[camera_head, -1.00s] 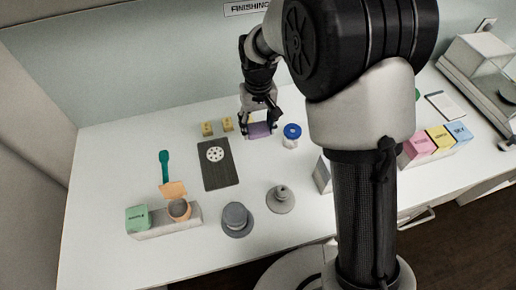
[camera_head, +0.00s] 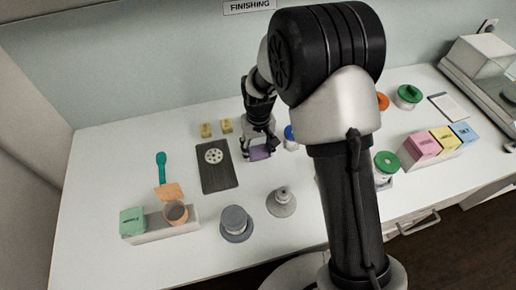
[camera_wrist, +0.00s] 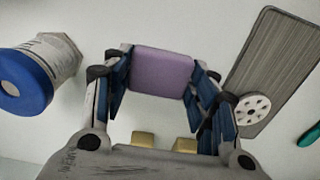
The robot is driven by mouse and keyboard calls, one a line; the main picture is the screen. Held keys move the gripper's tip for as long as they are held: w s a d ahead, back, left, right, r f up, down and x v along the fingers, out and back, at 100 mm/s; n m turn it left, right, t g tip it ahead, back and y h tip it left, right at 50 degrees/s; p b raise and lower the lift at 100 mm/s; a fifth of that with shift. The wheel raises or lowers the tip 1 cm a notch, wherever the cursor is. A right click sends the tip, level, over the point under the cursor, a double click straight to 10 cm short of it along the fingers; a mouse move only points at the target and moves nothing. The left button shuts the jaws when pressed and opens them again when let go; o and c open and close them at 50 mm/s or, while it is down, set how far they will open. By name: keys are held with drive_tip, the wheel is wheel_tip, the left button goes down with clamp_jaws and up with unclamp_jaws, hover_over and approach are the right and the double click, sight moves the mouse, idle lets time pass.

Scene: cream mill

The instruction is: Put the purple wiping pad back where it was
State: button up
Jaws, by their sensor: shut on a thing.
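The purple wiping pad (camera_head: 260,153) is held in my gripper (camera_head: 259,147), just right of a dark grey board in the head view. In the wrist view the pad (camera_wrist: 162,75) sits between the two blue-lined fingers of my gripper (camera_wrist: 160,82), which are shut on its sides. White tabletop shows around it. I cannot tell whether the pad touches the table or hangs just above it.
The dark board (camera_head: 217,176) with a white perforated disc (camera_head: 214,156) lies left of the pad. Two yellow blocks (camera_head: 206,130) stand behind. A blue-lidded jar (camera_wrist: 25,85) is close by. A grey funnel-like piece (camera_head: 281,203) and a grey round pot (camera_head: 236,222) stand in front.

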drive_tip(key=shift+f, duration=0.15)
drive_tip(key=o, duration=1)
wheel_tip(320, 180, up, 12)
drive_tip(key=p, duration=0.3)
drive_tip(key=shift+d+r, duration=0.1)
drive_tip(key=shift+r, duration=0.15)
wheel_tip(320, 180, up, 10)
drive_tip(key=t, duration=0.1)
hover_over(258, 151)
drive_tip(key=s+d, duration=0.5)
drive_tip(key=s+d+r+m+t, duration=0.1)
drive_tip(key=s+d+r, duration=0.1)
drive_tip(key=s, duration=0.5)
drive_tip(key=s+d+r+m+t, duration=0.1)
drive_tip(key=s+d+r, duration=0.1)
drive_tip(key=s+d, duration=0.2)
drive_tip(key=s+d+r+m+t, duration=0.1)
drive_tip(key=s+d+r, duration=0.2)
drive_tip(key=s, duration=0.6)
drive_tip(key=shift+s+d+t, duration=0.2)
drive_tip(key=shift+s+t, duration=0.1)
drive_tip(key=shift+s, duration=0.1)
